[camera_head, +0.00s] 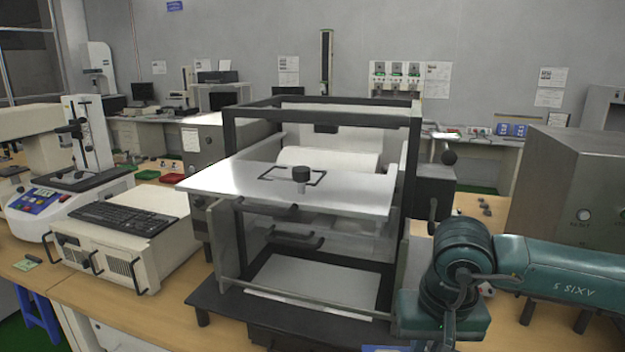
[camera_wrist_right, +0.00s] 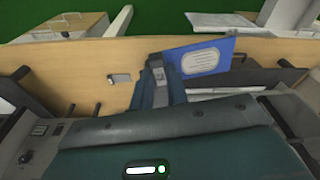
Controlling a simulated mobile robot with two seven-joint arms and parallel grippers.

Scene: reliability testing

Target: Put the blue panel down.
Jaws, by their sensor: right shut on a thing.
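The blue panel (camera_wrist_right: 222,53) is a flat blue piece with a pale oval label, seen in the right wrist view. My right gripper (camera_wrist_right: 166,74) is shut on its left edge. The panel stands out to the right of the fingers, in front of the wooden bench edge. In the head view only a thin blue strip, likely the same panel, shows at the bottom edge (camera_head: 385,348). My right arm comes in at the lower right there, and its gripper is below the picture. I cannot tell whether the panel touches anything. My left gripper is in neither view.
The wooden bench (camera_head: 125,306) carries a framed test machine (camera_head: 330,105) with a white top plate (camera_head: 230,182) and a dark base. A beige unit with a keyboard (camera_head: 125,216) stands to its left, and a large grey cabinet (camera_head: 570,185) at right. Green floor (camera_wrist_right: 60,8) shows in the wrist view.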

